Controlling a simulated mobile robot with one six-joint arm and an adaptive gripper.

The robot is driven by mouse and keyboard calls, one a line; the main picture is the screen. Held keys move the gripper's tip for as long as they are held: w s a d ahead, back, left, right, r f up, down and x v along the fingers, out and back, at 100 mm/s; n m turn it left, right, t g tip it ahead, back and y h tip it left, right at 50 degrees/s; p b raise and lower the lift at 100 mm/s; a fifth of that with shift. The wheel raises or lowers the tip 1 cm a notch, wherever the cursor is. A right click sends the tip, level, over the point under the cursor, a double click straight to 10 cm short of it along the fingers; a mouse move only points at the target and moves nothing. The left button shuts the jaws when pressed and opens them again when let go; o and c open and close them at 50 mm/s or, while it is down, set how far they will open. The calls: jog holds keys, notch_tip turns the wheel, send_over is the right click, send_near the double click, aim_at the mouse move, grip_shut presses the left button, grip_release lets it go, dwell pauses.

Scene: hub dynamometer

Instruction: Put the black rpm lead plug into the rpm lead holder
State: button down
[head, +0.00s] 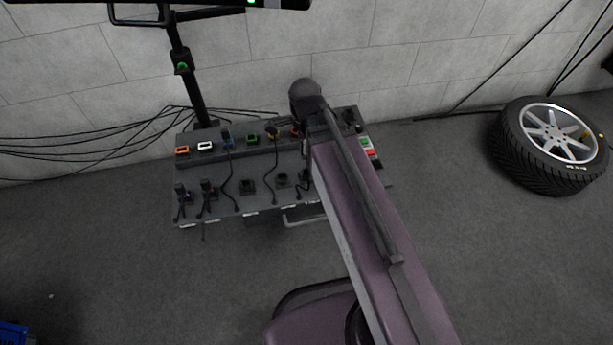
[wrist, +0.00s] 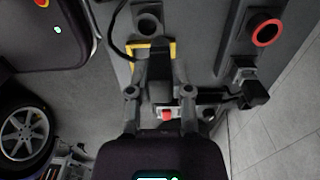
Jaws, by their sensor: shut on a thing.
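In the wrist view my gripper (wrist: 159,66) is shut on the black rpm lead plug (wrist: 157,76), which is dark between the fingers and partly hidden by them. The fingertips are over a holder with a yellow frame (wrist: 152,45) on the dark panel, probably the rpm lead holder. A black cable (wrist: 119,35) curves beside it at the left. I cannot tell whether the plug is above the holder or in it. In the head view my arm hides the gripper.
The panel (head: 262,205) carries an upper row of coloured sockets and a lower row of holders, several with plugs and hanging leads. An empty round holder (wrist: 148,23) is beyond the fingertips. A red-ringed socket (wrist: 266,33) and another plug (wrist: 257,93) are at the right.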

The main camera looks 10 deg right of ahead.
jog(key=shift+s, duration=0.9)
jog(key=shift+f, duration=0.1)
jog(key=shift+f+b, duration=1.85)
jog(key=shift+b, duration=0.1)
jog(key=shift+f+b, duration=1.5)
jog(key=shift+c, duration=2.3)
grip_release()
jog(key=shift+r, duration=0.15)
